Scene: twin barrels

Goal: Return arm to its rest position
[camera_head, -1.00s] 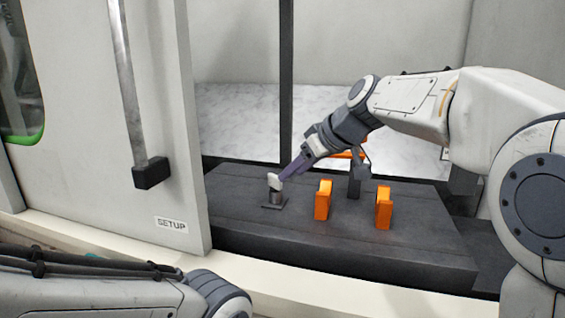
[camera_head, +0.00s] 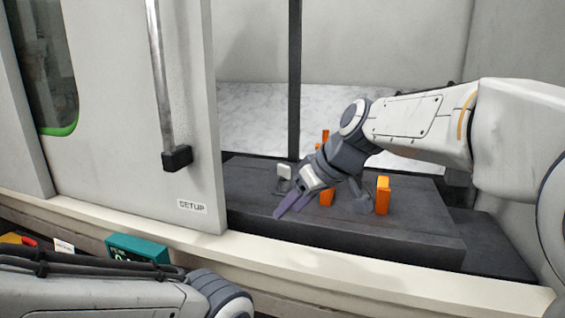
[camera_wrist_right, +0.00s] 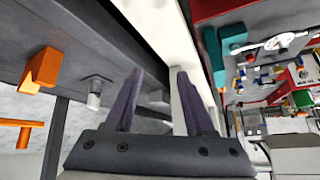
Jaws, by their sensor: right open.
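My right gripper (camera_head: 286,208) is open and empty, its purple-grey fingers pointing down and to the left over the front of the dark platform. In the right wrist view the two fingers (camera_wrist_right: 160,80) are apart with nothing between them. A small post with a white top (camera_head: 284,172) stands on the platform behind the gripper, apart from it; it also seems to show in the wrist view (camera_wrist_right: 95,90). My right arm reaches in from the right. Part of my left arm shows at the lower left, but its gripper is out of view.
The dark platform (camera_head: 410,232) carries an orange block (camera_head: 382,196) and another orange block (camera_head: 327,198) partly hidden by my gripper. A sliding door with a handle (camera_head: 170,100) stands at the left. A cream ledge (camera_head: 330,262) runs in front; a teal box (camera_head: 137,249) is beyond my left arm.

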